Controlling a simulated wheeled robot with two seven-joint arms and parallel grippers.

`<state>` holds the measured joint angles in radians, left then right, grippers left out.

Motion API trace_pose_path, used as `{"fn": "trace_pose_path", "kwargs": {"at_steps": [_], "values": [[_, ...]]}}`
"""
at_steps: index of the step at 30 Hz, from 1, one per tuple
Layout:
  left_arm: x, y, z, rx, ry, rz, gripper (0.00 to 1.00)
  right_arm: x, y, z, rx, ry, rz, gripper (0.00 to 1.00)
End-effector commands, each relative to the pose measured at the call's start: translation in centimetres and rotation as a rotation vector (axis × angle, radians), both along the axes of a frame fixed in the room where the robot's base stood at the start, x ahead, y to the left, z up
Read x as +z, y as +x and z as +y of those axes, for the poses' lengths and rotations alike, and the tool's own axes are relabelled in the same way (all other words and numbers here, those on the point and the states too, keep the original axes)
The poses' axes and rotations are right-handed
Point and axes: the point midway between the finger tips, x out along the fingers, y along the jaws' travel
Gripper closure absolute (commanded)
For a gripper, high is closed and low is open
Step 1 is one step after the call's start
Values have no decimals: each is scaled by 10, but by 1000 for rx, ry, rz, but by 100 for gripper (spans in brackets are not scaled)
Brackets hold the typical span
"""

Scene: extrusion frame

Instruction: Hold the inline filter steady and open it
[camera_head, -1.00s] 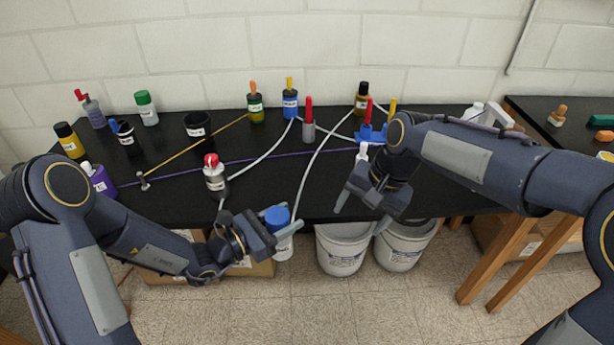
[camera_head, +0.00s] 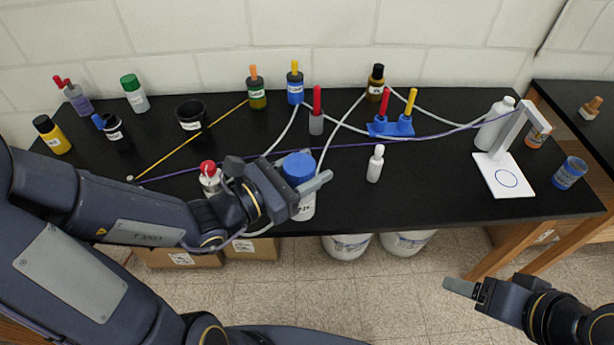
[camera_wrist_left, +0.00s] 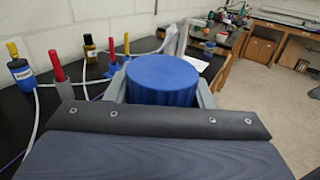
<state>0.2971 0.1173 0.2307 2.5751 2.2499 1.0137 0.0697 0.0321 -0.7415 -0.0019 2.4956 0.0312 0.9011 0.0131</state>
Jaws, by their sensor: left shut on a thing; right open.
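My left gripper (camera_head: 300,186) is shut on a white bottle with a blue cap (camera_head: 298,168). Its fingers are on either side of the cap, and it appears upright near the front of the black table. In the left wrist view the round blue cap (camera_wrist_left: 162,80) fills the space between the fingers; the body below is hidden. My right gripper (camera_head: 462,288) is open and empty, low at the right in front of the table, well apart from the bottle. I cannot tell for sure which thing is the inline filter.
A small white bottle (camera_head: 375,164) stands right of the held one. Tubes and a blue twin-valve block (camera_head: 391,127) lie farther back. A white stand (camera_head: 503,176) is at the right. The front right-centre tabletop is clear.

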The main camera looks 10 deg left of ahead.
Motion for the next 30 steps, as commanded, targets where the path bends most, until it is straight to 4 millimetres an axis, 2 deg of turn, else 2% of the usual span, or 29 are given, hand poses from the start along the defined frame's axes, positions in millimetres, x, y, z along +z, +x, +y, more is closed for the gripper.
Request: {"fn": "trace_pose_path", "kwargs": {"at_steps": [5,11,16,21,26,30], "values": [[-14,31,8,2,-3,5,100,2,-1,0,0,-1,-1,29],[-34,77,21,1,-2,3,100,10,0,0,0,0,-1,29],[-67,106,28,0,-3,4,100,12,0,0,0,0,-1,29],[-87,122,33,0,-1,0,100,14,0,0,0,0,-1,29],[-97,130,35,0,-1,1,100,15,0,0,0,0,-1,29],[-116,131,35,-1,-3,4,100,22,0,0,0,0,-1,29]]}}
